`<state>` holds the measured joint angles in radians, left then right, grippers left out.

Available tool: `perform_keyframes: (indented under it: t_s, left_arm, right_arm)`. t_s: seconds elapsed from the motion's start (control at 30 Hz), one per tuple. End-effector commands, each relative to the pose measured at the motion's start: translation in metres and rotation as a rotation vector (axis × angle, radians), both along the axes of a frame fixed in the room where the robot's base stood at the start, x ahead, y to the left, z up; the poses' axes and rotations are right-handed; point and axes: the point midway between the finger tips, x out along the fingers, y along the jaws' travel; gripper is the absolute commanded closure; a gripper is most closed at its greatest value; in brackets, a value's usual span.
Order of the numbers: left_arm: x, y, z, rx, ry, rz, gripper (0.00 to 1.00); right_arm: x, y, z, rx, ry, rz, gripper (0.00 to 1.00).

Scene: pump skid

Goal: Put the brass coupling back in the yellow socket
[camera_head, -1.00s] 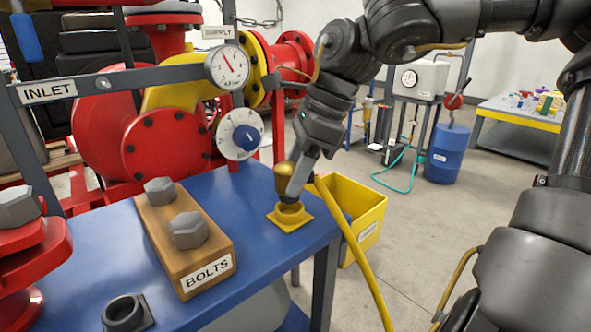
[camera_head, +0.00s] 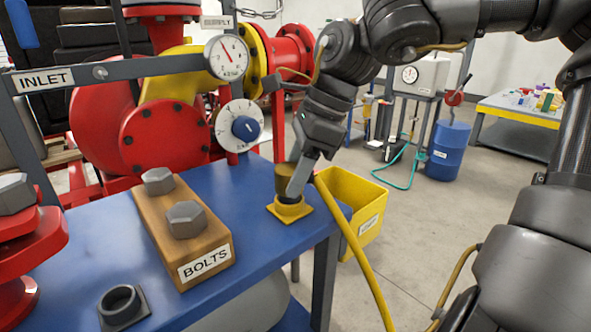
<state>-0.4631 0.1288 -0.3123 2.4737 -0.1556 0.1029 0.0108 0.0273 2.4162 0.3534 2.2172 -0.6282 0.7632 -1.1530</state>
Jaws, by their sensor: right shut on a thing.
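The brass coupling (camera_head: 282,180) is a dark gold cup shape, upright over the yellow socket (camera_head: 290,212) on the blue table. Its lower end is at the socket's mouth; I cannot tell how deep it sits. My right gripper (camera_head: 293,186) is shut on the coupling from the right side, and its fingers hide part of it. My left gripper is not in view.
The blue table (camera_head: 237,195) carries a wooden block (camera_head: 206,244) labelled BOLTS with two grey bolts, and a dark empty socket (camera_head: 122,306) at the front. A yellow bin (camera_head: 352,193) stands beyond the right edge. Red pipework and gauges (camera_head: 228,58) rise behind.

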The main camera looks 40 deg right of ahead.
Motion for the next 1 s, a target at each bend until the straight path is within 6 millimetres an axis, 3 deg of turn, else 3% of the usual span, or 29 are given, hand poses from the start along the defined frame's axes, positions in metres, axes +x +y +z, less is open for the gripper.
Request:
perform_keyframes:
  t_s: [0.97, 1.0]
  left_arm:
    - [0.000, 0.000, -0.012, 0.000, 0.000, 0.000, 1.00]
    - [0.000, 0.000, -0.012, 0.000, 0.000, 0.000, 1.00]
  right_arm:
    - [0.000, 0.000, -0.016, 0.001, -0.001, 0.000, 0.85]
    - [0.000, 0.000, -0.016, 0.001, -0.001, 0.000, 0.56]
